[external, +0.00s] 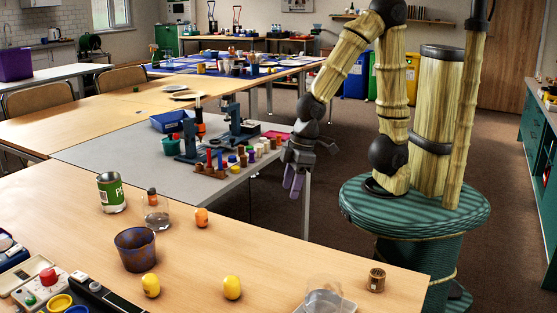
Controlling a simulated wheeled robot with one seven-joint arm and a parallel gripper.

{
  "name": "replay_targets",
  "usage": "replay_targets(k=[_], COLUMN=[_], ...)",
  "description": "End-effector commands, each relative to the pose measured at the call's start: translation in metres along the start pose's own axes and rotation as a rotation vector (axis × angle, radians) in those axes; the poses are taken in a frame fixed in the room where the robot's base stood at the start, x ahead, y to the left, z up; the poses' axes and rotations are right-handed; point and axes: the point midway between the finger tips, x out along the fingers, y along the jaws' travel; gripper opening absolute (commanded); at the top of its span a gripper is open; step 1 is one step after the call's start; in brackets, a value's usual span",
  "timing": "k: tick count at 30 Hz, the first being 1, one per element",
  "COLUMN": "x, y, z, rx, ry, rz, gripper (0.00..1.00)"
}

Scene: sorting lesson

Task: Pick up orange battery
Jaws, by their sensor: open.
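A small orange object (201,217) with a rounded outline stands on the near wooden table. It is the likeliest orange battery, but it is too small to be sure. My gripper (293,187) has purple fingers pointing down. It is open and empty, to the right of the orange object and well apart from it, near the right end of the grey tabletop.
On the near table (85,236) stand a green can (111,193), a clear glass (157,216), a dark rusty pot (135,250), two yellow objects (151,285), a brown cylinder (377,280) and a clear container (325,302). The table's middle right is clear.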

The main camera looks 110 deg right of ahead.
Motion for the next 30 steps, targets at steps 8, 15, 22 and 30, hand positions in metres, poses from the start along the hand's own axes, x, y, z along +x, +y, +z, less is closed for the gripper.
replay_targets(k=[8,15,22,30], x=[0.0,0.0,0.004,0.034], y=[0.0,0.0,0.001,0.014], z=[0.0,0.0,-0.014,-0.055], rx=[0.0,0.0,-0.074,-0.37], ry=[0.0,0.0,0.006,0.035], rz=[0.0,0.0,0.001,0.069], gripper=[0.5,0.49,0.49,0.49])
